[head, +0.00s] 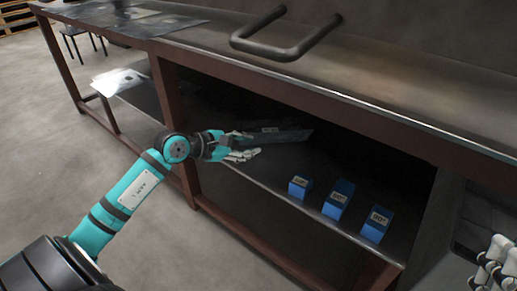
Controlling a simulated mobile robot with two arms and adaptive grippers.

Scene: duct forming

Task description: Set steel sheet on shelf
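A dark, flat steel sheet (285,137) extends to the right from my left gripper (240,150). The gripper's pale fingers are closed around its left end. The sheet is seen nearly edge-on, inside the opening under the bench and over the lower shelf (272,181). I cannot tell whether it touches the shelf. My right gripper (496,264) shows only in part at the right edge, and its opening is unclear.
Three blue labelled blocks, left (299,187), middle (338,199) and right (376,224), stand on the shelf's right part. The bench top (330,85) overhangs the shelf. A brown post (176,130) stands left of the opening. Light sheets (120,81) lie on the shelf further left.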

